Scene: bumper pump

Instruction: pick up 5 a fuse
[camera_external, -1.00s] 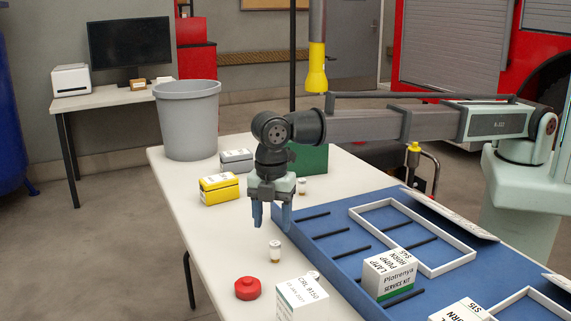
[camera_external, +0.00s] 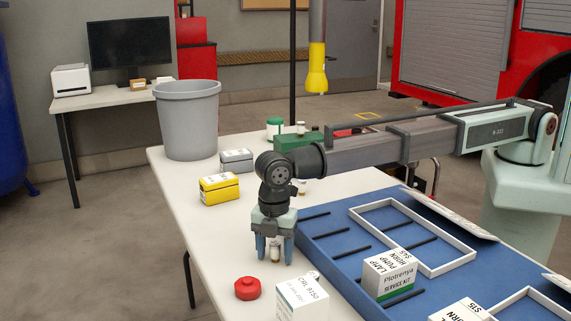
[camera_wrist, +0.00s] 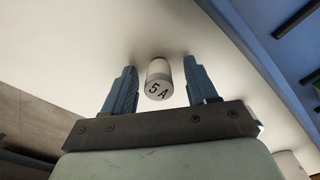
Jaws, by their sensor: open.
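The 5 A fuse (camera_wrist: 158,82) is a small upright cylinder with a white cap marked "5 A". It stands on the white table between my open fingers. In the external view the fuse (camera_external: 275,253) shows between the fingertips, partly hidden by them. My gripper (camera_external: 275,252) points down and is lowered around the fuse. In the wrist view my gripper (camera_wrist: 156,88) has a blue finger on each side of the fuse, with a gap on both sides.
A red round knob (camera_external: 247,288) and a white box (camera_external: 301,300) stand in front of my gripper. The blue tray (camera_external: 345,225) with dark bars lies to the right. A yellow box (camera_external: 219,188), a grey box (camera_external: 237,160) and a grey bin (camera_external: 188,120) stand behind.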

